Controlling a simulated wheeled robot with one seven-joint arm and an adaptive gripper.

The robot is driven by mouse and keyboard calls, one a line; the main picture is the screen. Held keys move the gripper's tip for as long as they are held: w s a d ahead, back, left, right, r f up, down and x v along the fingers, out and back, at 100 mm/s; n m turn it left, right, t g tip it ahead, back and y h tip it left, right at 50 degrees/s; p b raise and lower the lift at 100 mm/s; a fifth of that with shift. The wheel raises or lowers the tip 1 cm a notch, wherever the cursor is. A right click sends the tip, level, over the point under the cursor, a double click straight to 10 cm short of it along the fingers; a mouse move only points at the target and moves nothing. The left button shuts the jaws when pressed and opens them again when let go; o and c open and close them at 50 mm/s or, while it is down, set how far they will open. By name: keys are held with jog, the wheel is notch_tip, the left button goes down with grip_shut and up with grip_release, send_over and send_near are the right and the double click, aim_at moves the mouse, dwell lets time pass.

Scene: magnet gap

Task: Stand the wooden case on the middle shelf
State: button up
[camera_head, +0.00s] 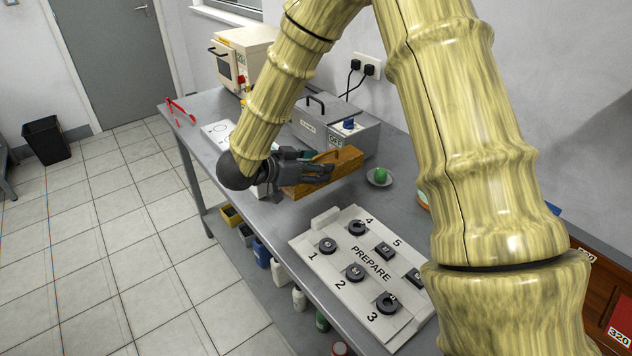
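A wooden case (346,160), orange-brown, is on or just above the grey bench, in front of a grey metal box. My gripper (322,168), dark grey, reaches in from the left, and its fingers lie over the top and near side of the case. The fingers overlap the case in the picture, and I cannot tell whether they grip it or only rest around it. The contact is partly hidden by the gripper itself. I cannot make out a middle shelf for certain in this view.
The grey bench (257,219) holds a white PREPARE board (336,268) with black parts, a green ball on a dish (380,177), the grey metal box (361,139), a cream oven (246,55) and red tongs (180,112). Bottles stand below. A brown cabinet (598,285) is at right.

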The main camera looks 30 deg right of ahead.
jog(key=shift+f, duration=2.65)
jog(key=shift+f, duration=0.1)
jog(key=o, duration=1.3)
jog(key=shift+s, duration=0.1)
jog(key=shift+c, duration=0.2)
